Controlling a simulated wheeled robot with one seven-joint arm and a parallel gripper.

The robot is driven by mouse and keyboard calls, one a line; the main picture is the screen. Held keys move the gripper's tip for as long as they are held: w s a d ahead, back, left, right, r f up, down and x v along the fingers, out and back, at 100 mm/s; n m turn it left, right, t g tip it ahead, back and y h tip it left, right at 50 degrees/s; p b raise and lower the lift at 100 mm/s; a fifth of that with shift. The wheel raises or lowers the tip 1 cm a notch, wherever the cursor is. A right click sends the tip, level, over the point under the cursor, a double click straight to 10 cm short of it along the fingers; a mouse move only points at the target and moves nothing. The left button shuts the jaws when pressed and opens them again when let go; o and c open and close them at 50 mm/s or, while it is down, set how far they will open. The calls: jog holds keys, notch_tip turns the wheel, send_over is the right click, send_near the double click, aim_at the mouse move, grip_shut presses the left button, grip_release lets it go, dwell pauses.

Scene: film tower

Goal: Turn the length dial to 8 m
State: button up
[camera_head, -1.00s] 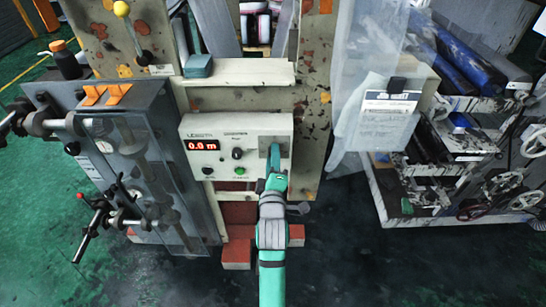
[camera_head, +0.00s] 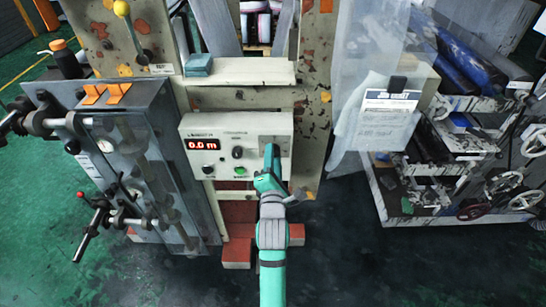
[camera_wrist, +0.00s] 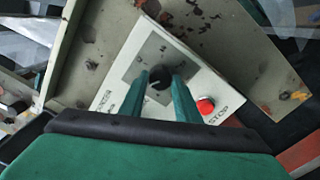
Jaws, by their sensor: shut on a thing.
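The pale control box (camera_head: 185,128) carries a red display (camera_head: 203,144) that reads 0.0 m. A grey plate (camera_head: 284,143) is at its right end, partly covered by my gripper (camera_head: 271,148). In the wrist view, the black length dial (camera_wrist: 158,84) sits on the grey plate (camera_wrist: 153,50) between the two green fingertips (camera_wrist: 160,77). My gripper is shut on the dial. The head view hides the dial behind my gripper. The dial's scale marks are too small to read.
A red button (camera_wrist: 206,104) marked STOP sits right of the dial, close to the right finger. A black knob (camera_head: 237,152) and a green button (camera_head: 240,170) are left of my gripper. A hanging clear sheet (camera_head: 365,60) is to the right.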

jog(key=shift+f+n, duration=0.1)
jog(key=shift+n, duration=0.2)
jog(key=o, duration=1)
jog(key=s, duration=1)
jog(key=shift+s, duration=0.4)
